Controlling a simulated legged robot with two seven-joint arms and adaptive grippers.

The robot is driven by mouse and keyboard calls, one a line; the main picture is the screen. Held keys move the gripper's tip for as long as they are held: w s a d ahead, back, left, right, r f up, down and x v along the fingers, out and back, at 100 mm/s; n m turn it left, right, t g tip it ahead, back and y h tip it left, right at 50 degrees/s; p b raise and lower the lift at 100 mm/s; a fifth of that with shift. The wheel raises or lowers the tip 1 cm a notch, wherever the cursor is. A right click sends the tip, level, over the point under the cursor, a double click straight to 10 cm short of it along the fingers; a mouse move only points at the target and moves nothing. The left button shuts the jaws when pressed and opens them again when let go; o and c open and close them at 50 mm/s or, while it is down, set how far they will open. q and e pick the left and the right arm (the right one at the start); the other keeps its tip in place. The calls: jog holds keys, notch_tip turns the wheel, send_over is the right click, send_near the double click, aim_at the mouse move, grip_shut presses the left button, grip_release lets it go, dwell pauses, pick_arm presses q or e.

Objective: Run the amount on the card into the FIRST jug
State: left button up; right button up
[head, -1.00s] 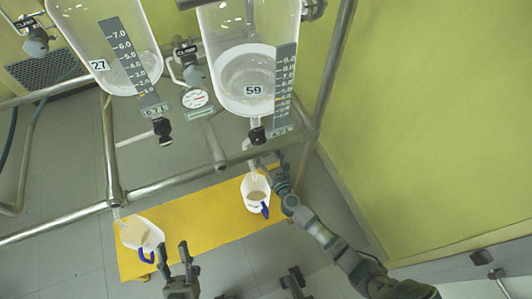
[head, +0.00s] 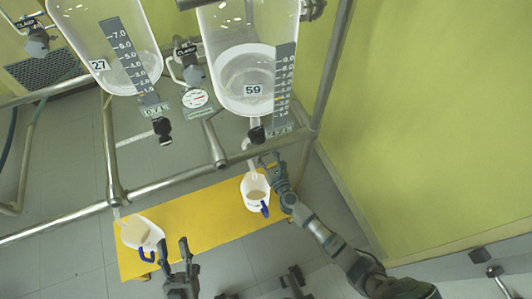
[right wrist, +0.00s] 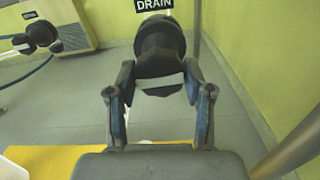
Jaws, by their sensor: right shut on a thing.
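Glass vessel 59 (head: 228,50) hangs at the upper middle, with pale liquid in its lower part. Its black drain valve (head: 256,135) is at the bottom; the valve knob also shows under a DRAIN label in the right wrist view (right wrist: 160,45). My right gripper (head: 268,160) is shut on this knob. A white jug (head: 248,184) with a blue handle stands below that outlet, holding some beige liquid. A second white jug (head: 128,240) with beige contents stands at left. My left gripper (head: 172,243) is open and empty close to its blue handle. I see no readable card or jug name.
Both jugs stand on a yellow platform (head: 205,215). Glass vessel 27 (head: 105,40) hangs at upper left with its own drain valve (head: 162,130). Steel pipes (head: 165,187) cross in front of the vessels. A round gauge (head: 195,98) sits between them. A green wall closes the right side.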

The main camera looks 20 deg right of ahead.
jog(key=shift+r+n+p, duration=0.2)
jog(key=shift+n+p, duration=0.3)
jog(key=shift+n, duration=0.5)
jog(key=shift+n+p, duration=0.3)
jog(key=shift+n, duration=0.6)
jog(key=n, duration=0.2)
jog(key=shift+n+p, duration=0.4)
jog(key=n, duration=0.2)
jog(key=shift+f+n+p, duration=0.1)
jog(key=shift+n+p, duration=0.2)
pick_arm(q)
notch_tip(320, 180, down, 12)
jog(key=w+m+g+y+p, duration=0.1)
jog(key=g+y+p, duration=0.1)
jog(key=g, duration=0.9)
jog(key=shift+w+a+f, duration=0.15)
jog(key=shift+a, duration=0.25)
pick_arm(e)
jog(key=shift+s+a+f+n, duration=0.1)
jog(key=shift+f+n, duration=0.05)
jog(key=shift+n, duration=2.55)
jog(key=shift+a+f+n, duration=0.1)
jog(key=shift+f+n, duration=0.05)
jog(key=shift+n, duration=2.55)
pick_arm(q)
jog(key=shift+f+p, duration=0.1)
jog(key=shift+p, duration=0.2)
